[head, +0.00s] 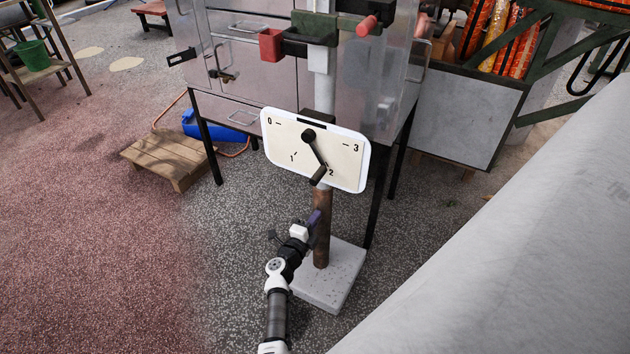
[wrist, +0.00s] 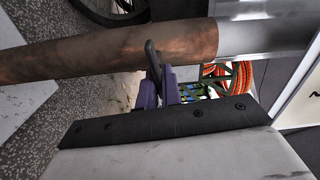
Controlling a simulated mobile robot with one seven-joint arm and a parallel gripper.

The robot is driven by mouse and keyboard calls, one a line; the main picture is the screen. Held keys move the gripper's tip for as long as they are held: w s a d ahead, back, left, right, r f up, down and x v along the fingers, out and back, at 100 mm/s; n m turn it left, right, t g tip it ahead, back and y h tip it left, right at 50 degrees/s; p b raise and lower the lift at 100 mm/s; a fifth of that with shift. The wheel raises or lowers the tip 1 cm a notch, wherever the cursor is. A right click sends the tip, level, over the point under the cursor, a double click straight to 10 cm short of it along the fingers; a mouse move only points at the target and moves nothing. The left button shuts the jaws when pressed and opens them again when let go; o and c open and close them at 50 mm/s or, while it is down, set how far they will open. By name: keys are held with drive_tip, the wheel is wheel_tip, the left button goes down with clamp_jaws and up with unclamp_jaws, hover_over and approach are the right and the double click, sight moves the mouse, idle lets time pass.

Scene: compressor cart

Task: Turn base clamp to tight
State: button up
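A rusty brown post (head: 321,230) stands upright on a pale square base (head: 330,285); the post crosses the top of the wrist view (wrist: 110,52). A dark lever (wrist: 152,58), apparently the base clamp's handle, sticks out from the post. My gripper (head: 313,218) is at the post's left side, low down. In the wrist view its purple fingers (wrist: 160,88) are close together, on either side of the lever, and appear shut on it. No tight or loose marking is visible at the lever, and its far end is hidden.
A white dial plate (head: 340,155) marked 0 to 3 is above my gripper on the post; its black pointer (head: 315,155) is near 2. A metal cabinet (head: 245,75) stands behind. A wooden step (head: 170,155) is at left.

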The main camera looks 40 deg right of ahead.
drive_tip(key=o, duration=0.4)
drive_tip(key=shift+o, duration=0.2)
drive_tip(key=shift+s+a+r+p, duration=0.1)
drive_tip(key=shift+s+a+p, duration=0.05)
drive_tip(key=shift+a+p, duration=0.3)
drive_tip(key=p+v, duration=0.7)
drive_tip(key=v, duration=0.6)
